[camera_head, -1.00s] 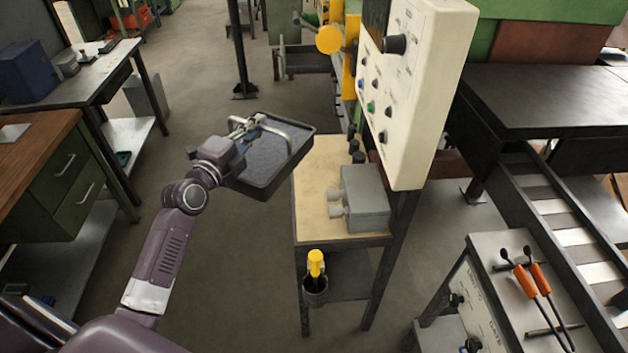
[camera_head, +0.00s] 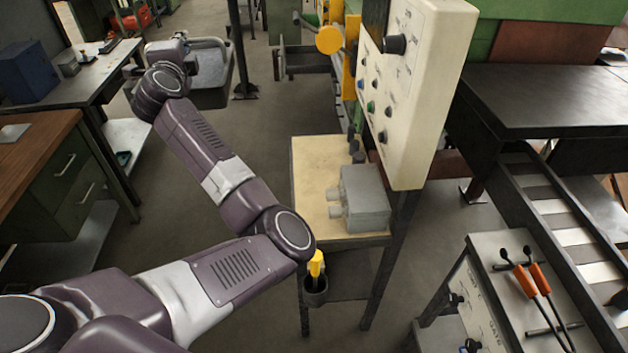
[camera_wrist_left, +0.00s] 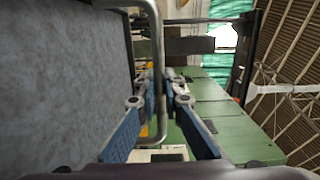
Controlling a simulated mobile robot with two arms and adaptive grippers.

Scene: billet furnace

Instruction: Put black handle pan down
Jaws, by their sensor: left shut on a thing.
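The pan is a dark rectangular tray (camera_head: 212,97) with a grey inside and a bent metal tube handle; the handle looks silver-grey rather than black. In the head view it hangs in the air at the upper left, past the end of my left arm. My left gripper (camera_head: 182,43) is at the pan's far left side, partly hidden by its own wrist. In the left wrist view the gripper (camera_wrist_left: 165,92) is shut on the handle (camera_wrist_left: 157,45), with the pan's grey floor (camera_wrist_left: 62,85) filling the left side. My right gripper is not in view.
A grey-topped workbench (camera_head: 75,82) stands left of the pan, with a blue box (camera_head: 25,70) on it. A small wood-topped table (camera_head: 315,170) holds a grey box (camera_head: 365,198) beside a white control panel (camera_head: 425,80). A black post (camera_head: 240,50) stands behind the pan. Open floor lies between.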

